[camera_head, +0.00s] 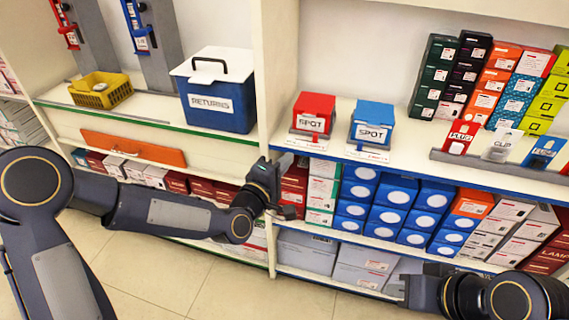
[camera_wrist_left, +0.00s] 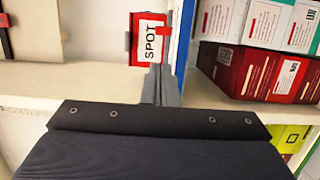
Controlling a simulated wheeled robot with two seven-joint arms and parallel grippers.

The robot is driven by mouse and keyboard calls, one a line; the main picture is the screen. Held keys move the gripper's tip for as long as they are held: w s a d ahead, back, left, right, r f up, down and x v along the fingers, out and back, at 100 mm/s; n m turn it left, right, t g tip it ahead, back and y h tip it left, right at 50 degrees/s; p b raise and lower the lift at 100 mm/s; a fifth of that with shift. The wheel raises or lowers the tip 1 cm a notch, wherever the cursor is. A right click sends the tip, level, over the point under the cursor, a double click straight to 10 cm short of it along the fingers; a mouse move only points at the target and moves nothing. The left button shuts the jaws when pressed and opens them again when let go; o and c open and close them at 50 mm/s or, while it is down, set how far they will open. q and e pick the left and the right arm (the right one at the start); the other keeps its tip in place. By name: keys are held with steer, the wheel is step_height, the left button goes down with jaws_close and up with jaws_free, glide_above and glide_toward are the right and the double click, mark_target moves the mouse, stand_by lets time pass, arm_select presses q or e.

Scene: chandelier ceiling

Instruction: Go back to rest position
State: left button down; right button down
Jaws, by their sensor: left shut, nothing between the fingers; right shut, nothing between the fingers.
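My left gripper (camera_head: 283,162) is in front of the shelf unit, near the upright between the two bays. Its fingers are shut and empty. In the left wrist view, the shut fingers (camera_wrist_left: 161,84) point towards a red SPOT sign (camera_wrist_left: 150,40); I cannot tell whether they touch anything. My right gripper (camera_head: 408,290) is low at the right, in front of the bottom shelf, shut and empty. Its fingers are hard to make out.
Red (camera_head: 313,115) and blue (camera_head: 372,124) SPOT boxes stand on the right bay's shelf. A RETURNS box (camera_head: 218,112) and a yellow basket (camera_head: 101,93) stand in the left bay. Boxed goods fill the lower shelves. The floor (camera_head: 150,262) in front shows clear.

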arm_select(q)
steer(key=shift+a, duration=0.1)
steer(key=s+a+m+g+y, duration=0.6)
steer(key=s+a, duration=0.4)
steer(key=a, duration=0.5)
steer(key=s+a+f+m+g, duration=0.15)
steer(key=s+a, duration=0.25)
steer(key=s, duration=0.6)
steer(key=s+a+m+g, duration=0.2)
steer(key=s+a, duration=0.2)
steer(key=s, duration=0.6)
step_height(320, 180, up, 19)
steer(key=p, duration=1.9)
steer(key=shift+s+d+f, duration=0.15)
steer(key=shift+s+f, duration=0.05)
steer(key=shift+s, duration=0.15)
